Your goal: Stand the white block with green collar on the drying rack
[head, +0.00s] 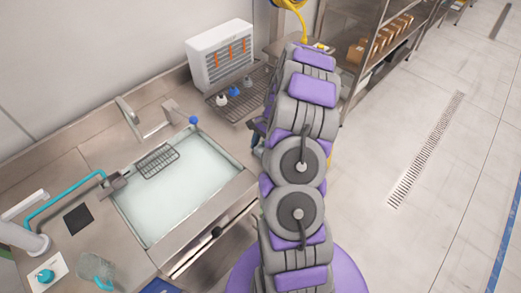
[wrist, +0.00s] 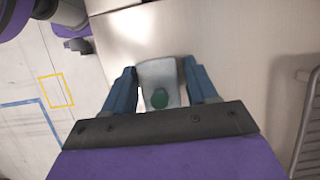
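The white block with a green part (wrist: 160,72) sits between the two blue fingers of my gripper (wrist: 161,85) in the wrist view. Both fingers appear to press on its sides, and the green shows as a dark oval near the palm. In the head view my arm hides the gripper and block. The wire drying rack (head: 262,75) stands on the counter in the head view, with several small pieces on it, white, blue and grey. A wire edge, perhaps of this rack, shows at the right of the wrist view (wrist: 306,125).
A sink of pale water (head: 185,195) lies left of my arm, with a small wire basket (head: 157,160) at its far side. A white box with orange strips (head: 220,55) stands behind the rack. Shelving with cartons (head: 385,40) is at the upper right. Open floor lies right.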

